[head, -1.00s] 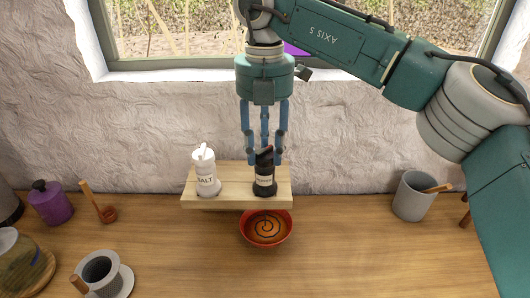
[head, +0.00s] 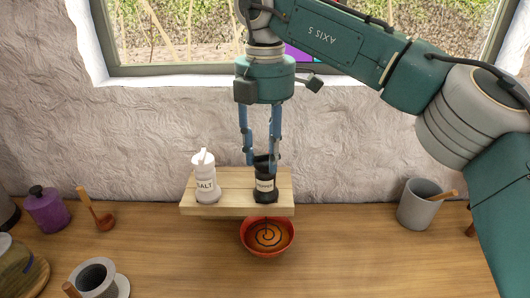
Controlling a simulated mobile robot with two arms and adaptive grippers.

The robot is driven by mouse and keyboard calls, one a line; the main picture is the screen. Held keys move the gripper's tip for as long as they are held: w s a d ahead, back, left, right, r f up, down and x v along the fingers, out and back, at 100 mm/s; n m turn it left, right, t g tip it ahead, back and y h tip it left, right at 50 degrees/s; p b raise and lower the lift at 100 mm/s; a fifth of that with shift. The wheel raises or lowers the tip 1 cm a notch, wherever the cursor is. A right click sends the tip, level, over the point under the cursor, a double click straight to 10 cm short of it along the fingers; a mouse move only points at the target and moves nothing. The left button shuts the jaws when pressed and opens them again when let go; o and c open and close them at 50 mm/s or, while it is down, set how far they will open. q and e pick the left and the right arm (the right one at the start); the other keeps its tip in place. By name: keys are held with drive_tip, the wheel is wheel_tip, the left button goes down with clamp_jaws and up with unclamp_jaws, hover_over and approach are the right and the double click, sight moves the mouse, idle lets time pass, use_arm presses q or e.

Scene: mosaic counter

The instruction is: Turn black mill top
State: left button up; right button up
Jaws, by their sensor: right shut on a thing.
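The black mill (head: 265,186), with a pale label, stands upright on the right part of a small wooden shelf (head: 232,206). My right gripper (head: 260,160) comes straight down from above, its blue fingers shut on the black top of the mill. The fingers partly hide the top. A white mill labelled SALT (head: 204,180) stands to the left on the same shelf, apart from the gripper. My left gripper is not in view.
A red bowl of orange soup (head: 267,251) with a dark spiral sits below the shelf. A grey cup (head: 417,204) stands at right; a purple jar (head: 45,209), wooden scoop (head: 104,221) and grey dripper (head: 97,278) are at left. The counter's front right is bare.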

sight(265, 153)
drive_tip(key=o, duration=1.2)
drive_tip(key=shift+r, duration=3.75)
drive_tip(key=shift+r, duration=0.1)
